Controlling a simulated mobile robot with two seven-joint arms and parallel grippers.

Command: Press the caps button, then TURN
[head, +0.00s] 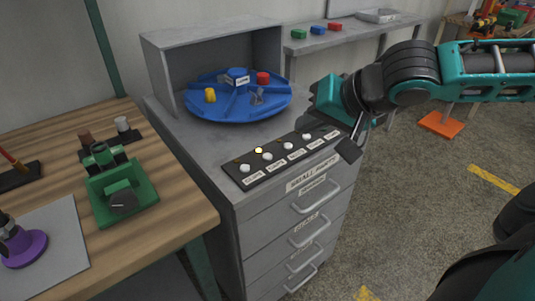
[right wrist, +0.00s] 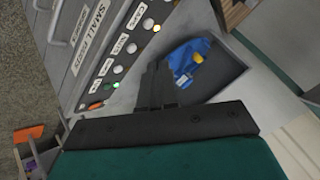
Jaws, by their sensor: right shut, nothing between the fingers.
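A dark button panel (head: 283,159) runs along the front of the grey cabinet top, with a row of white buttons, small lamps and labels too small to read surely. A yellow lamp (head: 258,150) glows near the second button from the left. The right wrist view shows the panel, white buttons (right wrist: 131,48), the glowing yellow lamp and a green one (right wrist: 115,85). Behind the panel is a blue turntable (head: 216,109) bearing yellow, red, blue and grey parts. My right gripper (head: 349,150) is shut and empty near the panel's right end. My left gripper is out of view.
The turntable sits partly inside a grey housing (head: 211,36). A wooden bench (head: 165,194) with a green fixture (head: 119,193) stands left. Below the panel are drawers with handles (head: 316,197). A back shelf (head: 350,32) holds coloured blocks.

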